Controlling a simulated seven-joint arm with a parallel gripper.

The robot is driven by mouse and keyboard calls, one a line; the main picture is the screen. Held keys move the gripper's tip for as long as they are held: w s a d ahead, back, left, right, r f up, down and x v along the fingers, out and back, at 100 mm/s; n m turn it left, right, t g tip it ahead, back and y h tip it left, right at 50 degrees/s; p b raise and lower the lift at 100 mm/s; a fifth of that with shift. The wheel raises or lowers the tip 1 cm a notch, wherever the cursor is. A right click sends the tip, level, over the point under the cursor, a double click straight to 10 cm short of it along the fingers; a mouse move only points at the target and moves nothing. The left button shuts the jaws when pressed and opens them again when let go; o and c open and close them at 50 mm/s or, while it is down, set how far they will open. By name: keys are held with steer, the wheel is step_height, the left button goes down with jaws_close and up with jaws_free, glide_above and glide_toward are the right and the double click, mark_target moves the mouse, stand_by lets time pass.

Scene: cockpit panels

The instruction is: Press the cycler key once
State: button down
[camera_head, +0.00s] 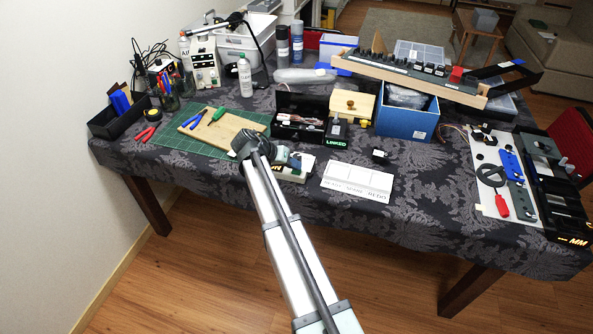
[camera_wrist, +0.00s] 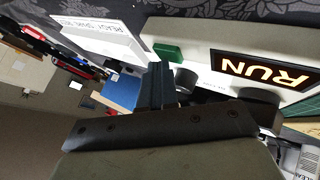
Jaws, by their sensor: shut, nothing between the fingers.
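In the wrist view a pale panel (camera_wrist: 200,38) carries a dark display reading RUN (camera_wrist: 262,68) in glowing letters, a green key (camera_wrist: 167,52) and a short grey round piece (camera_wrist: 187,78). I cannot read a label that names the cycler key. My gripper (camera_wrist: 160,80) is shut and empty, its dark fingers close to the grey piece and the green key. I cannot tell whether they touch anything. In the head view my gripper (camera_head: 294,160) is over the small pale panel (camera_head: 299,172), hiding much of it.
A white labelled board (camera_head: 357,181) lies right of the pale panel, with a small black item (camera_head: 380,155) behind it. A black box marked LINKED (camera_head: 335,133) and a blue box (camera_head: 407,120) stand behind. A green mat (camera_head: 170,138) lies left.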

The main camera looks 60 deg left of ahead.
mark_target(293, 171)
steer(key=shift+r, duration=0.7)
steer(key=shift+r, duration=2.5)
